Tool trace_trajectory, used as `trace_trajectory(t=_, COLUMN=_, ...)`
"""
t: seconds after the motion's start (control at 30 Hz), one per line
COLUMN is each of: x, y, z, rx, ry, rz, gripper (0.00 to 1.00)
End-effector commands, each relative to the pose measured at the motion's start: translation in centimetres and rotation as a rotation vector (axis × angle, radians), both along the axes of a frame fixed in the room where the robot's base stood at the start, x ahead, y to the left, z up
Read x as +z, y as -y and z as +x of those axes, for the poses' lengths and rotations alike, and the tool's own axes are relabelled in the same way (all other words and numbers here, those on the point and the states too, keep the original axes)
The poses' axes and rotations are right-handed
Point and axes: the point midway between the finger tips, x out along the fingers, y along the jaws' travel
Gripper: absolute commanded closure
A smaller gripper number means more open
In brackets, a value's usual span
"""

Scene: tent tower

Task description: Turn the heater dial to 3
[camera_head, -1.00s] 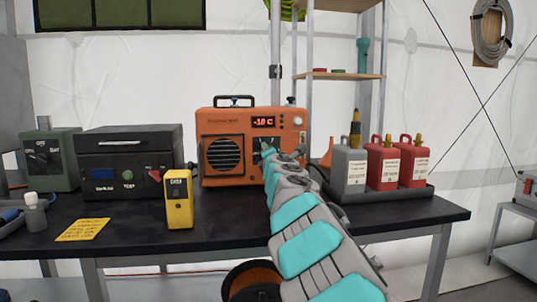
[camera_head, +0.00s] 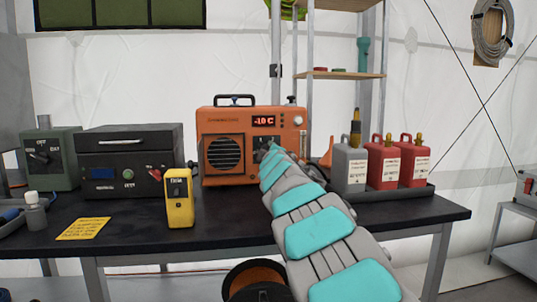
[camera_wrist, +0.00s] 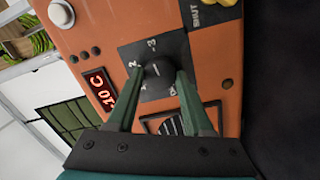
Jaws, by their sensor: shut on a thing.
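The orange heater (camera_head: 212,122) stands on the black table, with a red display reading about -10 C. In the wrist view its dial (camera_wrist: 157,70) is a dark round knob on a dark square plate with small white marks; a 3 shows near the plate's top edge and a 2 to the left. My gripper (camera_wrist: 157,84) is shut on the dial, one green finger on each side. The exact pointer setting is too small to tell. In the head view my arm hides the dial and the gripper tips.
A yellow handheld device (camera_head: 180,200) stands in front of a dark box (camera_head: 125,142). A tray (camera_head: 400,192) with grey and red bottles is right of the heater. A yellow note (camera_head: 83,228) lies at the front left. Shelf posts rise behind.

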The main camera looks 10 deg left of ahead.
Motion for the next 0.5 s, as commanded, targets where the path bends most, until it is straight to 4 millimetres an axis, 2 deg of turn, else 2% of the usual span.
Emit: trace_trajectory(t=0.5, x=-0.1, y=0.03, z=0.04, rx=-0.001, ry=-0.033, rz=0.109, gripper=1.0)
